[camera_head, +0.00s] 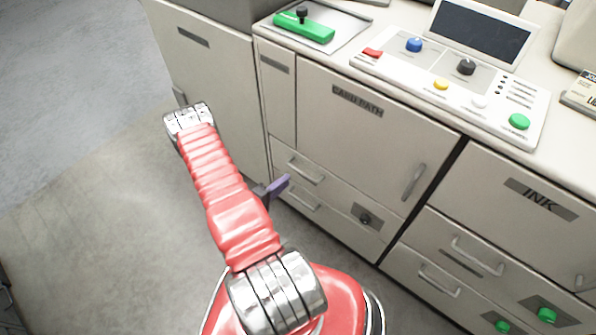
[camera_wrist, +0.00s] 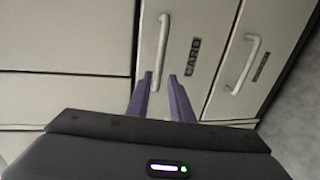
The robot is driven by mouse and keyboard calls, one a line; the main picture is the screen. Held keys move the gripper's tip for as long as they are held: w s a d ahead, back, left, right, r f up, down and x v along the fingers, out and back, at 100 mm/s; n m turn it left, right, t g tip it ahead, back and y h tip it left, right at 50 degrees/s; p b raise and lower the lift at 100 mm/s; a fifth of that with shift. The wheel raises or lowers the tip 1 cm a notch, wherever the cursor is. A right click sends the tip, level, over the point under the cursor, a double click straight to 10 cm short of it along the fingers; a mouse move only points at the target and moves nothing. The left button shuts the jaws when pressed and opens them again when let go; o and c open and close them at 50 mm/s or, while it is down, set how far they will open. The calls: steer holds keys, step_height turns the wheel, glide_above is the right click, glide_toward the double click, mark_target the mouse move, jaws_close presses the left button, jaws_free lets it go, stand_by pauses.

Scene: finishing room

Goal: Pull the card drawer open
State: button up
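The card drawer, labelled CARD, has a pale front (camera_wrist: 195,25) in the wrist view and looks shut, flush with the cabinet. Its bar handle (camera_wrist: 162,45) lies ahead of my gripper (camera_wrist: 161,76). The two purple fingers are apart, and the near end of the handle shows between them; I cannot tell whether they touch it. In the head view the drawer's handle (camera_head: 306,171) is the upper one below the CARD PATH door, and my gripper (camera_head: 280,184) is just left of it, mostly hidden behind my arm.
A second drawer handle (camera_wrist: 245,63) is beside it in the wrist view; in the head view this lower handle (camera_head: 302,199) is close below. The CARD PATH door (camera_head: 345,130) is above, with INK drawers (camera_head: 465,250) to the right. Open floor (camera_head: 100,230) lies left.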

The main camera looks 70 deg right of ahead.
mark_target(298, 170)
steer(key=x, duration=0.9)
steer(key=shift+d, duration=0.1)
steer(key=shift+c, duration=0.6)
jaws_close()
steer(key=shift+s, duration=0.1)
